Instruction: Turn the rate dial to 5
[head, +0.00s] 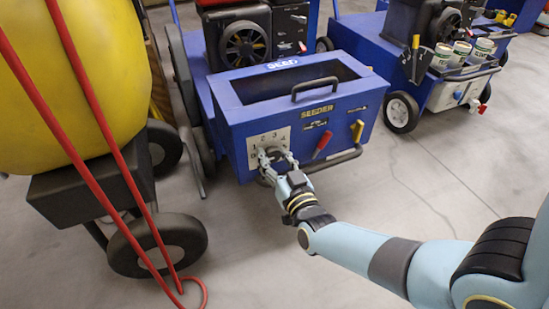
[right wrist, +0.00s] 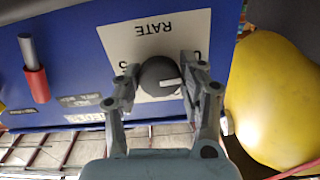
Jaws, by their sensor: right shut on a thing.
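The blue seeder box (head: 230,130) has a white rate plate (head: 270,139) on its front. The plate also shows upside down in the right wrist view (right wrist: 177,43), with RATE readable. The rate dial (right wrist: 157,73) is a dark round knob with a white pointer mark, which lies toward the right in that view, slightly down. My right gripper (head: 276,160) is at the plate. In the right wrist view its fingers (right wrist: 159,77) are shut on the dial, one on each side. The fingers hide some numbers; a 5 shows partly at left. My left gripper is not in view.
A red lever (head: 322,145) and a yellow lever (head: 357,130) stand right of the plate. A black handle (head: 315,87) is on top. A yellow tank (head: 70,70) with red hoses stands at left. Another blue machine (head: 450,95) holds several cups. The floor at front right is clear.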

